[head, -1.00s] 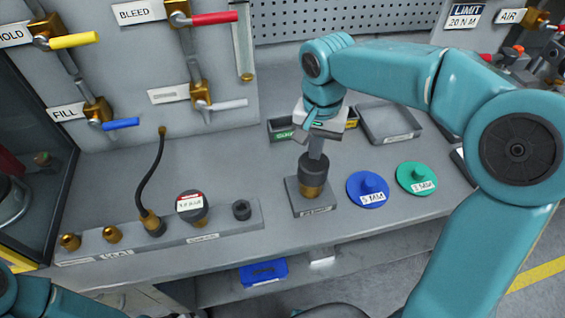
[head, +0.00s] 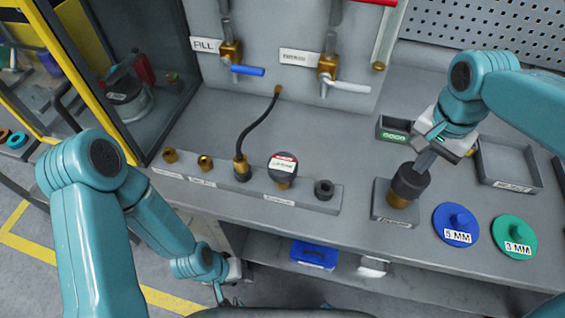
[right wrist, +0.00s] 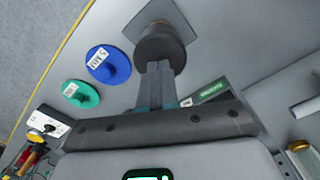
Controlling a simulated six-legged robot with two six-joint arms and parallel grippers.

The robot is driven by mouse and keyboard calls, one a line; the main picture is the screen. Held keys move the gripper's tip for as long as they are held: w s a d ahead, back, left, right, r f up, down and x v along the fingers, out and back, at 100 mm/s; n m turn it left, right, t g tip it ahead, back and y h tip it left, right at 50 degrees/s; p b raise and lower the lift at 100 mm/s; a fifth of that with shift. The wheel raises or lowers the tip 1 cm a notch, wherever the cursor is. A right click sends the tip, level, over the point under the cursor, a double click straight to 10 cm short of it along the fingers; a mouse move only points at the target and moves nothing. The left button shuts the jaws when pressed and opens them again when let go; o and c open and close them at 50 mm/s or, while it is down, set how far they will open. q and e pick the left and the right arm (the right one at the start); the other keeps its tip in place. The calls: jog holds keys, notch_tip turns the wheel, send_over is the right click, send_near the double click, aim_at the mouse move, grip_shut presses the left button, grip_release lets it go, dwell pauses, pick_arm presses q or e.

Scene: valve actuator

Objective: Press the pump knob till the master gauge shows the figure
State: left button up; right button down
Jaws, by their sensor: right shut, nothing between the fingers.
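The pump knob (head: 410,180) is a dark cap on a brass stem, standing on a grey base plate at the right of the bench. It also shows at the top of the right wrist view (right wrist: 160,48). My right gripper (head: 422,164) is shut with its fingertips at the knob's top; in the wrist view they reach its edge, and firm contact cannot be told. A round gauge (head: 283,165) with a red-and-white label stands on the fitting rail; its figure is too small to read. My left gripper (head: 232,292) hangs low before the bench, its jaws unclear.
A blue 5 MM disc (head: 457,222) and a green 3 MM disc (head: 515,236) lie right of the knob. A grey tray (head: 508,166) stands behind them. A black hose (head: 252,130) runs from panel to rail. A blue box (head: 313,254) sits on the lower shelf.

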jog(key=shift+f, duration=0.25)
jog(key=shift+f+b, duration=1.2)
jog(key=shift+f, duration=0.1)
jog(key=shift+r+p, duration=1.35)
jog(key=shift+r, duration=0.25)
notch_tip(320, 180, up, 5)
jog(key=p, duration=0.4)
jog(key=shift+s, duration=0.1)
